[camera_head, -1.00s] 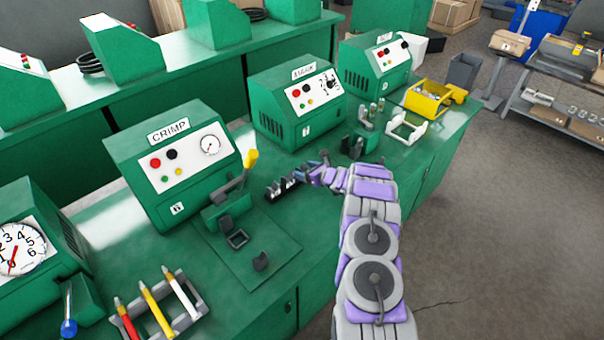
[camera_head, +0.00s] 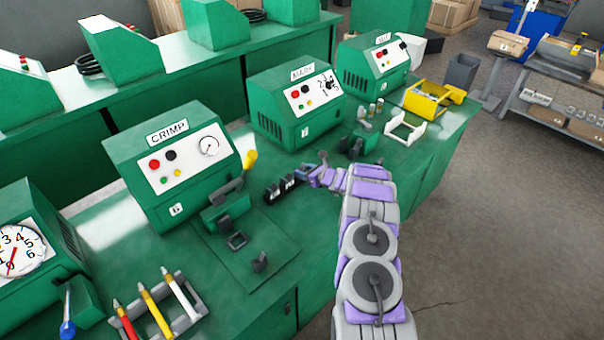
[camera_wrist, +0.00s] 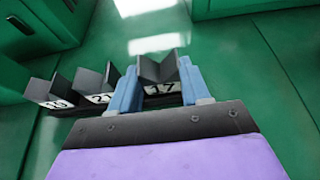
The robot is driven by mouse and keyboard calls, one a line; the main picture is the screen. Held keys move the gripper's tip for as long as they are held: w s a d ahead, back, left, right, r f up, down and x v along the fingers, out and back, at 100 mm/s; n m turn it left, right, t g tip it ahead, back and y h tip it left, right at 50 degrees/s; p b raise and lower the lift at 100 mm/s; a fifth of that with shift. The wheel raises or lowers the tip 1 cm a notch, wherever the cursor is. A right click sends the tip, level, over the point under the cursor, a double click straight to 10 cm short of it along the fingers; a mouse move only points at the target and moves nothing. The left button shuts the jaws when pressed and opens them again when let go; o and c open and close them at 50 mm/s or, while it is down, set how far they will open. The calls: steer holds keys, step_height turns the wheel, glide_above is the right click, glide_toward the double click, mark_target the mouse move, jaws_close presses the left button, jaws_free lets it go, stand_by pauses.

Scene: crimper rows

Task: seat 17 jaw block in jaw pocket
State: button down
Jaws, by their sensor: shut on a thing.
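The 17 jaw block (camera_wrist: 162,72) is a dark grey V-topped block with a white number label, held between the two blue fingers of my gripper (camera_wrist: 156,90) in the wrist view. My gripper also shows small in the head view (camera_head: 299,177), at the right end of the block rack. I cannot tell whether the block is clear of the rack. The jaw pocket (camera_head: 237,240) appears to be the dark square frame in front of the CRIMP machine, left of and nearer than my gripper. Its inside is too small to read.
A dark rack (camera_wrist: 66,110) holds block 21 (camera_wrist: 92,88) and another numbered block (camera_wrist: 50,94) beside it. The CRIMP machine (camera_head: 175,165) has a yellow-tipped lever (camera_head: 249,162). A small dark piece (camera_head: 260,262) stands on the plate before the pocket.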

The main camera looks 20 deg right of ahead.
steer(key=shift+r, duration=0.15)
steer(key=shift+r, duration=0.3)
steer(key=r, duration=0.1)
steer(key=r+p, duration=0.1)
steer(key=r, duration=0.1)
steer(key=shift+s, duration=0.3)
steer(key=s+a, duration=0.2)
steer(key=s, duration=0.5)
steer(key=s+a+r+p, duration=0.1)
steer(key=s+a, duration=0.2)
steer(key=s, duration=0.4)
steer(key=shift+s, duration=0.25)
